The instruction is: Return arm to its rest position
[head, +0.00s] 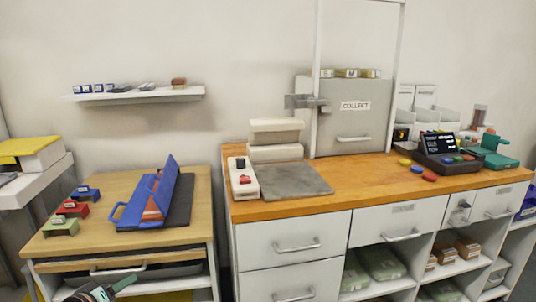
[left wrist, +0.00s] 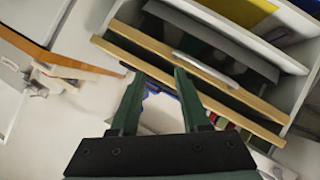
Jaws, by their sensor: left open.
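My left gripper (head: 112,288) shows at the bottom left edge of the head view, low in front of the small wooden table (head: 190,190). Only its dark front end is in the picture; the rest of the arm is cut off. In the left wrist view its two dark green fingers (left wrist: 158,76) stand apart with nothing held between them. A pale metal handle (left wrist: 205,67) on the table's wooden front lies beyond the fingertips. I cannot tell how far off it is. My right gripper is in neither view.
The small table carries a blue folding holder (head: 180,180) on a dark mat and several coloured blocks (head: 70,208). A wooden-topped counter (head: 370,182) with white drawers stands to the right, and a white stand with a yellow-topped box (head: 30,150) to the left. A narrow gap separates table and counter.

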